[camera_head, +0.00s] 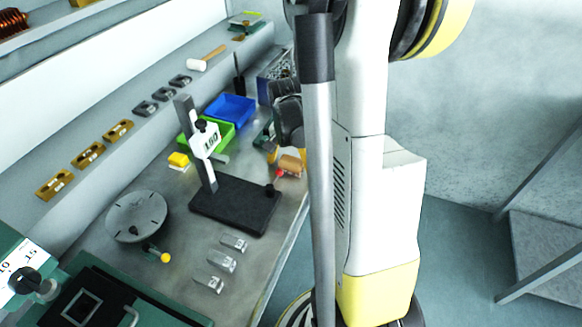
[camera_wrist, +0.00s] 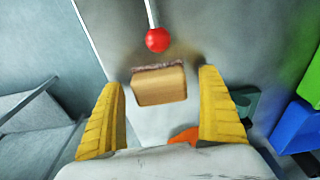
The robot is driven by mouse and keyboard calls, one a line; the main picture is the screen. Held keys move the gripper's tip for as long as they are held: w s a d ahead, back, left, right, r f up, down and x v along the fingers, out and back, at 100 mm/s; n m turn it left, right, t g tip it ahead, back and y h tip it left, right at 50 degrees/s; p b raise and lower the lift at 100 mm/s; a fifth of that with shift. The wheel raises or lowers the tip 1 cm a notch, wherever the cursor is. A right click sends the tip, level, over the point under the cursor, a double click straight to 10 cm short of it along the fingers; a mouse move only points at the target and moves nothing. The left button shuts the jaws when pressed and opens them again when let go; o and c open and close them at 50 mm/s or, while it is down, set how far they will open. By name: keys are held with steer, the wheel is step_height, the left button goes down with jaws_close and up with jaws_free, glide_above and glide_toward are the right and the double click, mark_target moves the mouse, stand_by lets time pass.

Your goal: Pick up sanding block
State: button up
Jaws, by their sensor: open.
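The sanding block (camera_wrist: 160,87) is a tan block with a rough brown edge. In the wrist view it lies on the grey bench between my two yellow fingers, with a visible gap on each side. My gripper (camera_wrist: 161,80) is open and empty around the block's place in the picture. How high the fingers are above the bench is hard to tell. In the head view the block (camera_head: 291,164) shows near the bench's right edge, with my gripper (camera_head: 273,155) partly hidden beside it.
A red ball knob (camera_wrist: 157,40) on a rod sits just beyond the block. A black stand (camera_head: 235,203) is close by. Green (camera_head: 222,138) and blue (camera_head: 231,108) bins stand behind. An orange item (camera_wrist: 184,135) lies near my right finger. The bench edge is close.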

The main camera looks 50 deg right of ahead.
mark_target(292, 159)
steer(key=shift+r, duration=0.1)
steer(key=c, duration=1.4)
step_height(292, 159, up, 4)
steer(key=shift+r+p, duration=0.1)
steer(key=shift+p, duration=1)
steer(key=s+d+r+p, duration=0.1)
steer(key=s+d+r, duration=0.1)
steer(key=s, duration=0.1)
steer(key=s+d+r+p, duration=0.1)
steer(key=s+d+r, duration=0.1)
steer(key=d, duration=0.1)
steer(key=s+d+r+p, duration=0.1)
steer(key=s+d+r, duration=0.1)
steer(key=s+d, duration=0.1)
steer(key=shift+s+r, duration=0.3)
steer(key=shift+r, duration=0.1)
steer(key=shift+o, duration=1)
steer(key=shift+w, duration=0.1)
